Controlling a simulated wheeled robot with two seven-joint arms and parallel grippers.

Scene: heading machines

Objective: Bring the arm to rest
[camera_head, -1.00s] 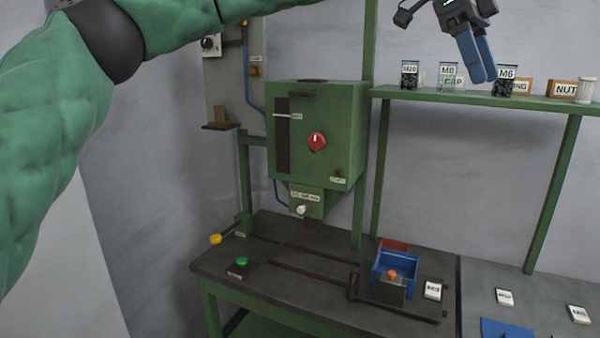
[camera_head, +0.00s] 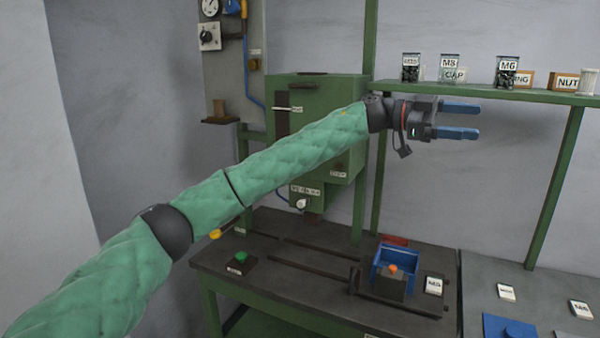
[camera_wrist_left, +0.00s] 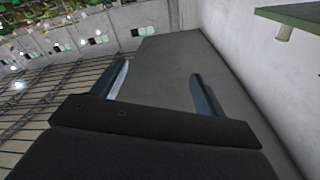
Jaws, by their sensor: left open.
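My left arm comes in from the left in the head view and stretches across the front of the green machine (camera_head: 330,88). My left gripper (camera_head: 478,120) is open and empty, its two blue fingers apart and pointing right. It is in the air below the shelf and above the bench. In the left wrist view the gripper (camera_wrist_left: 155,88) also shows open, with nothing between the fingers and a plain grey surface beyond. My right gripper is in neither view.
The dark bench (camera_head: 310,262) below carries a blue bin (camera_head: 396,257), a green button (camera_head: 240,257) and label cards.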

